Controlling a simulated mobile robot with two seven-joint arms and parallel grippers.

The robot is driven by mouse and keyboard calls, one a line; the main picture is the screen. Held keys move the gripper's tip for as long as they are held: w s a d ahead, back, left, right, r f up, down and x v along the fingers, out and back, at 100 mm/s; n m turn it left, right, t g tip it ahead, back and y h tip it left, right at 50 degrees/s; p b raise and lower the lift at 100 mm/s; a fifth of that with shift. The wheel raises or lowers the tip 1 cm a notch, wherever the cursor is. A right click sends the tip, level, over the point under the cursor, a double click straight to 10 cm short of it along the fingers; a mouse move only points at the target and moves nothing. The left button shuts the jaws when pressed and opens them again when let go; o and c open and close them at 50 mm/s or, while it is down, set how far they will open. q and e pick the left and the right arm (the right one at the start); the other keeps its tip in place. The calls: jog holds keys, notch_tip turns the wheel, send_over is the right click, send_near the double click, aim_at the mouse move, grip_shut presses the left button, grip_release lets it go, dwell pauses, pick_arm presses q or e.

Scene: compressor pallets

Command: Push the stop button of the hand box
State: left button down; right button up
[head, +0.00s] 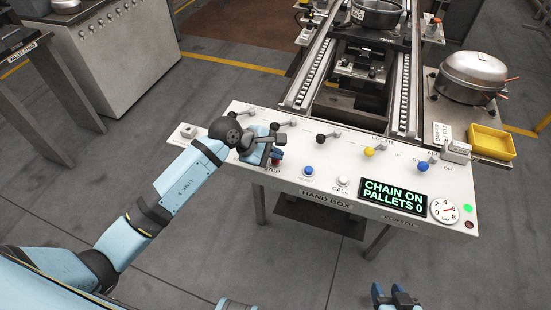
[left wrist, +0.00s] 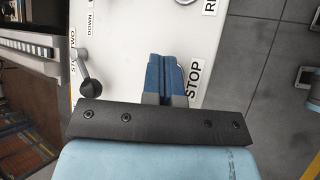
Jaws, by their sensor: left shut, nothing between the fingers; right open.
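The hand box (head: 325,196) is a white slanted panel with levers, buttons and a lit display. My right gripper (head: 397,296) is open and empty at the bottom of the head view, apart from the panel.
A blue reset button (head: 308,170) and white call button (head: 343,181) sit right of the stop button. A black-knobbed lever (head: 321,138) and a yellow-knobbed lever (head: 369,151) stand behind. A display (head: 393,197) reads "CHAIN ON PALLETS 0". A yellow bin (head: 491,142) is at right.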

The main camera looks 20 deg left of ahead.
aim_at(275, 161)
pick_arm(q)
jog(key=shift+f, duration=0.3)
pick_arm(e)
jog(key=shift+s+d+f, duration=0.1)
jog(key=shift+f, duration=0.2)
pick_arm(q)
jog(key=shift+f, duration=0.1)
pick_arm(e)
jog(key=shift+s+d+f, duration=0.15)
jog(key=shift+s+f, duration=0.05)
jog(key=shift+s, duration=0.05)
pick_arm(q)
jog(key=shift+r+p, duration=0.3)
jog(key=shift+r, duration=0.65)
pick_arm(e)
jog(key=shift+w+a+r, duration=0.25)
jog(key=shift+w+r, duration=0.1)
jog(key=shift+r, duration=0.4)
pick_arm(q)
jog(key=shift+r+p, duration=1.1)
jog(key=shift+r, duration=0.65)
jog(key=shift+r+p, duration=0.4)
jog(key=shift+r, duration=0.4)
pick_arm(e)
jog(key=r, duration=0.2)
jog(key=shift+s+d+r, duration=0.15)
jog(key=shift+s+r, duration=0.15)
jog(key=shift+s, duration=0.05)
jog(key=shift+w+r, duration=0.15)
jog(key=shift+w, duration=0.2)
